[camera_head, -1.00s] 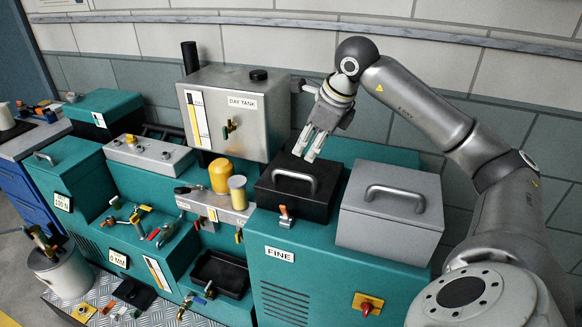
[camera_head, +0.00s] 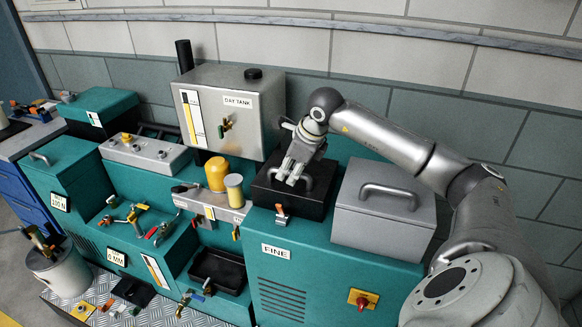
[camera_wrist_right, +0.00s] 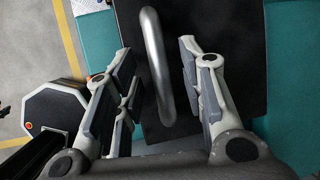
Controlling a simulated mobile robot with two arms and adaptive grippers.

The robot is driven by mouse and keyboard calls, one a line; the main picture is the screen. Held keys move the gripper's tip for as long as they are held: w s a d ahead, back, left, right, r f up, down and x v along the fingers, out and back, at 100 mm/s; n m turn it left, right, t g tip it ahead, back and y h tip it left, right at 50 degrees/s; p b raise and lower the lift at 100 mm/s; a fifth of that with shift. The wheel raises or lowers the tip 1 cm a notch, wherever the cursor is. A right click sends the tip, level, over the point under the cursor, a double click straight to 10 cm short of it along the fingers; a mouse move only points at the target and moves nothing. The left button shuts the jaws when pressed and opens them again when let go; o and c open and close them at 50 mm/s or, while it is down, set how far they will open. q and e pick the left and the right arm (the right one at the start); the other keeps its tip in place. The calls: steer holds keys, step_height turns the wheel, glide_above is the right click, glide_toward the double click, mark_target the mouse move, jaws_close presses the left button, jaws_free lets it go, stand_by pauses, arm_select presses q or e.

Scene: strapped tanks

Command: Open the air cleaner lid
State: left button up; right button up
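A black box lid (camera_head: 262,192) with a grey bar handle (camera_head: 310,180) sits shut on the teal cabinet marked FINE, and I take it for the air cleaner lid. An orange-tipped latch (camera_head: 281,212) is on its front. My right gripper (camera_head: 292,179) is at the handle, pointing down. In the right wrist view the handle (camera_wrist_right: 157,65) lies between the two open fingers of the right gripper (camera_wrist_right: 158,72), with gaps showing on both sides. In the head view the fingers hide part of the handle. My left gripper is not in view.
A grey box (camera_head: 385,215) with its own handle stands close to the right of the black lid. The steel day tank (camera_head: 255,125) stands behind and left. A yellow cylinder (camera_head: 217,174) and a cream-topped one (camera_head: 234,190) stand left. A red knob (camera_head: 362,300) is on the cabinet front.

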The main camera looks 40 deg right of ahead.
jaws_close()
steer(key=shift+r, duration=0.1)
